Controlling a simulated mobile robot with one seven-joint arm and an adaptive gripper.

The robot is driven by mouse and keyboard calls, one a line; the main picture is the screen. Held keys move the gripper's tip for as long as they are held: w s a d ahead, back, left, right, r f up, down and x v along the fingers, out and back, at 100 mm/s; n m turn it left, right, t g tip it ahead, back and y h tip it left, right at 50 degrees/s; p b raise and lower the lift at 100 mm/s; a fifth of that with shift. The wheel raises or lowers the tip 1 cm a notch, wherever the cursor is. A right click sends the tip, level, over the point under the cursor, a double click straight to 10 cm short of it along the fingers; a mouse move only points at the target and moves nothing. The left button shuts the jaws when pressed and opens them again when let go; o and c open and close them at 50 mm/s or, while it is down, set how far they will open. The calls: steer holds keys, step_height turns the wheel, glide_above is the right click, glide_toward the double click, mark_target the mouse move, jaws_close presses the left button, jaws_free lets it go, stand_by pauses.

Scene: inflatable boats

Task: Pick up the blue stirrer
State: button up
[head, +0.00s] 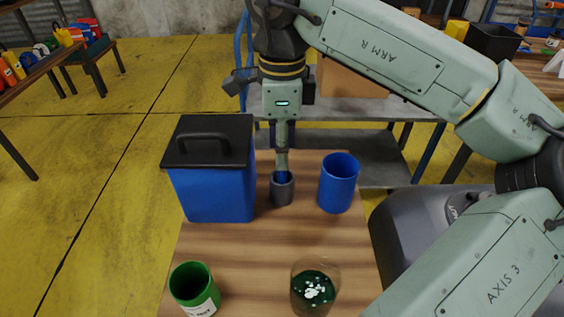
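A dark grey cup (282,192) stands on the wooden table between the lidded blue box and the blue cup. Something blue (282,178) shows inside its mouth; it may be the blue stirrer, but most of it is hidden. My gripper (282,150) points straight down above this cup. A narrow pale green shaft runs down from it into the cup's mouth; I cannot tell whether this is part of the gripper or the stirrer. The fingertips are too small and overlapped to show whether they are open or shut.
A blue box (212,190) with a black handled lid stands close on the left. An open blue cup (339,184) stands on the right. A green can (194,290) and a clear beaker (314,290) with dark green contents stand in front. The wooden table (255,245) is bare between them.

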steer(key=shift+f, duration=0.4)
steer(key=shift+c, duration=0.3)
jaws_close()
